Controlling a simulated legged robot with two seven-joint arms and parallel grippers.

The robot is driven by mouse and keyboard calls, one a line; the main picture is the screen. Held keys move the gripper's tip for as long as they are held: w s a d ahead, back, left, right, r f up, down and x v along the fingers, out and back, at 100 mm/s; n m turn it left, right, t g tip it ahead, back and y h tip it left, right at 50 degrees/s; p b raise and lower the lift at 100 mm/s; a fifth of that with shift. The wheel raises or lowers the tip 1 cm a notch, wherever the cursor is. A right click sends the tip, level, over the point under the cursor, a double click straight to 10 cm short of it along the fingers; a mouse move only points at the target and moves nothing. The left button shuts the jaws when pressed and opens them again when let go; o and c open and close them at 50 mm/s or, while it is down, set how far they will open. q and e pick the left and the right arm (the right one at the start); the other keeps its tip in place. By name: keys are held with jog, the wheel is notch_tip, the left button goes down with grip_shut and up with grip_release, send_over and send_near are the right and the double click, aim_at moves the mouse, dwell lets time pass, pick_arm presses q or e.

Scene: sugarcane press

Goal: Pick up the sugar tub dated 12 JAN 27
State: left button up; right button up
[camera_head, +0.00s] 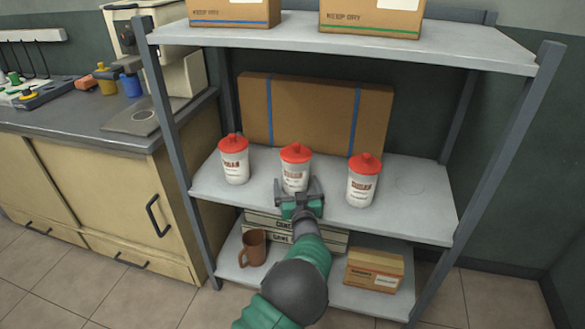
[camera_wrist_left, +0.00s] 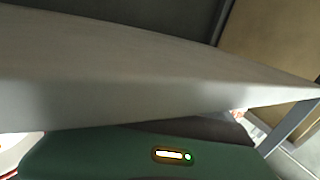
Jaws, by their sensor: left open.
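Three white sugar tubs with red lids stand upright in a row on the middle shelf (camera_head: 410,205): a left tub (camera_head: 235,165), a middle tub (camera_head: 295,174) and a right tub (camera_head: 363,186). Their date print is too small to read. My left gripper (camera_head: 298,188) is open at the shelf's front edge, before the base of the middle tub. Its fingers are spread to either side of the tub's lower part in the picture; I cannot tell whether they touch it. The left wrist view shows mostly the shelf edge (camera_wrist_left: 150,90) and my green gripper body. My right gripper is not in view.
A large cardboard box (camera_head: 310,112) stands behind the tubs. The lower shelf holds a brown mug (camera_head: 253,248), flat boxes (camera_head: 330,241) and a small carton (camera_head: 374,268). Grey posts (camera_head: 171,150) frame the shelves. The middle shelf is clear right of the right tub.

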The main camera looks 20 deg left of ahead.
pick_arm(q)
jog(key=shift+s+a+r, duration=0.25)
jog(key=shift+a+r, duration=0.1)
jog(key=shift+a, duration=0.2)
jog(key=shift+s+d+r, duration=0.1)
jog(key=shift+d+r, duration=0.15)
jog(key=shift+d, duration=0.8)
jog(key=c, duration=0.4)
jog(key=shift+d+f, duration=0.1)
jog(key=shift+d, duration=0.05)
jog(key=shift+c, duration=2.6)
jog(key=shift+a, duration=0.75)
jog(key=c, duration=0.4)
jog(key=shift+f, duration=0.1)
jog(key=c, duration=0.3)
jog(key=shift+c, duration=1.3)
jog(key=shift+d, duration=0.15)
jog(key=shift+c, duration=0.8)
jog(key=shift+d, duration=0.2)
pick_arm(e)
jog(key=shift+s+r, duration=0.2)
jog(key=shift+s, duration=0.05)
